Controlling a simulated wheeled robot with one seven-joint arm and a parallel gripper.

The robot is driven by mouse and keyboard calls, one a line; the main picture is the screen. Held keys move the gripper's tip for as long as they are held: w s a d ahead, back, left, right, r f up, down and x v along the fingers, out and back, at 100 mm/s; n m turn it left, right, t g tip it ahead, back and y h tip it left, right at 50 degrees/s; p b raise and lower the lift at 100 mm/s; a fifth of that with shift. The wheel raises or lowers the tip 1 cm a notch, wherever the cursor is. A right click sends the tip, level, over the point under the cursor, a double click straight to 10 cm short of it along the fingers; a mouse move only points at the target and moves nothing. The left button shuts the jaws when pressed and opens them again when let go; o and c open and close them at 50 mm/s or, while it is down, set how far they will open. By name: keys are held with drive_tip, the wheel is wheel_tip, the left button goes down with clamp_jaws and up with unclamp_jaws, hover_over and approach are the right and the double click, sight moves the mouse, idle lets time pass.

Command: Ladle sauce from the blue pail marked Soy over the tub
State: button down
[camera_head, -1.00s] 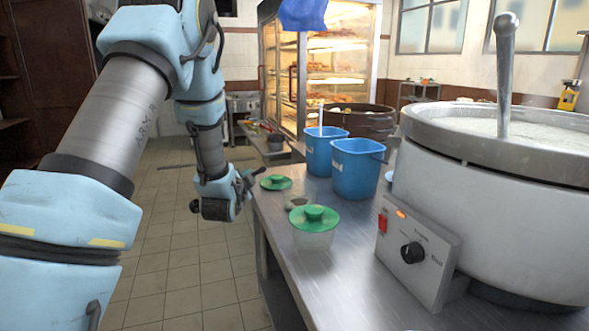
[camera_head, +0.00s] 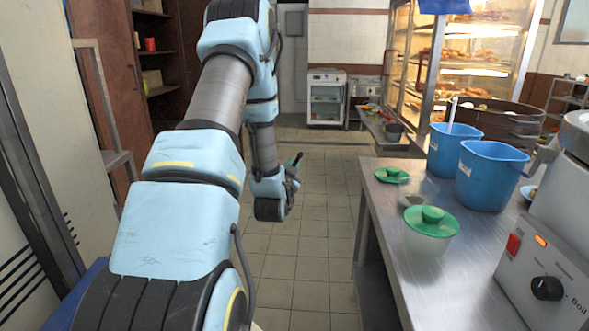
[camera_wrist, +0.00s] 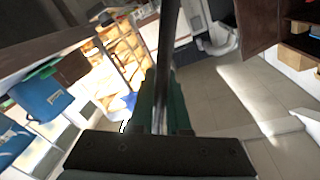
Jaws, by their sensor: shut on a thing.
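Two blue pails stand on the steel counter, a rear one (camera_head: 455,150) with a pale handle (camera_head: 453,112) rising from it, and a front one (camera_head: 490,177). Both have pale labels too small to read. An open clear tub (camera_head: 413,201) with dark contents sits left of the pails. A tub with a green lid (camera_head: 431,222) stands in front of it. My gripper (camera_head: 296,168) is left of the counter, over the floor. In the wrist view my gripper (camera_wrist: 160,108) is shut on a thin dark metal handle (camera_wrist: 168,45); its far end is out of view.
A loose green lid (camera_head: 392,175) lies near the counter's left edge (camera_head: 362,190). A large cooker (camera_head: 560,225) with a control box fills the right. A lit food cabinet (camera_head: 460,60) stands behind. The tiled floor aisle left of the counter is clear.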

drive_tip(key=s+d+r+h+p, duration=0.15)
drive_tip(key=d+r, duration=0.25)
drive_tip(key=d, duration=0.4)
drive_tip(key=s+d+r+g+h+p, duration=0.15)
drive_tip(key=d+r, duration=0.25)
drive_tip(key=d, duration=0.4)
drive_tip(key=s+d+r+h+p, duration=0.1)
drive_tip(key=d+r+h, duration=0.1)
drive_tip(key=d+r, duration=0.35)
drive_tip(key=s+d+r+m+g+h+p, duration=0.1)
drive_tip(key=s+d+r+h, duration=0.2)
drive_tip(key=d, duration=0.4)
drive_tip(key=s+d+r+m+g+p, duration=0.1)
drive_tip(key=s+d+r, duration=0.3)
drive_tip(key=s+d, duration=0.15)
drive_tip(key=s+d+r+g+h+p, duration=0.1)
drive_tip(key=s+d+r+h, duration=0.2)
drive_tip(key=d, duration=0.4)
drive_tip(key=w+a+r+n+y+p, duration=0.2)
drive_tip(key=w+a+r+n+p, duration=0.4)
drive_tip(key=w+a+n+p, duration=0.1)
drive_tip(key=shift+w+a+r+n+p, duration=0.25)
drive_tip(key=shift+w+n+p, duration=0.25)
drive_tip(key=shift+w+p, duration=0.6)
